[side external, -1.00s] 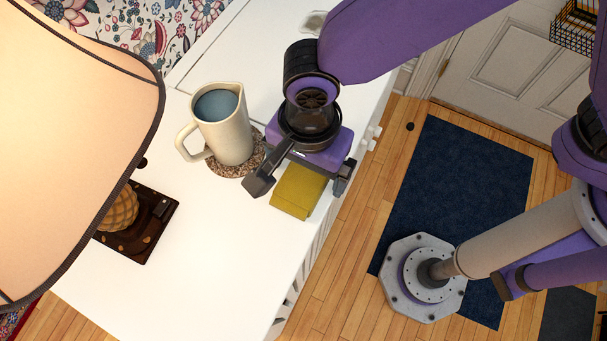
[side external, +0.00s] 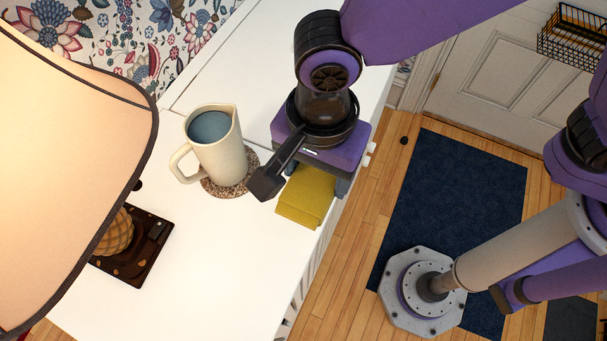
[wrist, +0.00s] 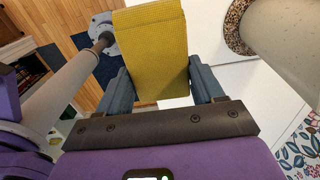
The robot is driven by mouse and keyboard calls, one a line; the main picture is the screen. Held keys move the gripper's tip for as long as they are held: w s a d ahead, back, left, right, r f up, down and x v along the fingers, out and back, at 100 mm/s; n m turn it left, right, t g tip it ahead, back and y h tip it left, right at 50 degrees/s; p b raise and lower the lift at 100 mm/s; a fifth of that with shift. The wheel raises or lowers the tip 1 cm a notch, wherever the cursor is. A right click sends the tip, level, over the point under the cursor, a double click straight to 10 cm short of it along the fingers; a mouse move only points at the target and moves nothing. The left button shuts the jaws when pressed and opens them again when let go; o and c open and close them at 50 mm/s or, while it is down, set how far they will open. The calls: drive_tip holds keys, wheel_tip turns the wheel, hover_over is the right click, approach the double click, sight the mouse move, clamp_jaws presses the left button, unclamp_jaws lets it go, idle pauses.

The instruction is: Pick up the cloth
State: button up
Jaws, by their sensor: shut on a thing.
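The cloth (side external: 306,195) is a folded yellow piece with a fine weave. In the side view it hangs out from under my gripper (side external: 300,180), over the white top near its right edge. My gripper is shut on the cloth. In the wrist view the cloth (wrist: 152,50) stands out between the two dark fingers (wrist: 158,84), one on each side of it. White surface shows beneath it there, and the cloth appears to be held above the top. The far finger is partly hidden by the gripper body in the side view.
A cream pitcher (side external: 220,150) with blue-grey inside stands on a speckled round coaster (side external: 218,188) just left of my gripper. A lamp with a large shade (side external: 70,150) stands further left. The white top (side external: 215,270) is clear in front. A dark blue mat (side external: 450,200) lies on the floor.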

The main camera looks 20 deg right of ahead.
drive_tip(key=d+r, duration=0.1)
drive_tip(key=s+d+r, duration=0.1)
drive_tip(key=r, duration=0.1)
drive_tip(key=shift+s+d+r, duration=0.1)
drive_tip(key=shift+d+r, duration=0.1)
drive_tip(key=s+d+r, duration=0.4)
drive_tip(key=d, duration=0.4)
drive_tip(key=shift+d+r, duration=0.15)
drive_tip(key=shift+d, duration=0.1)
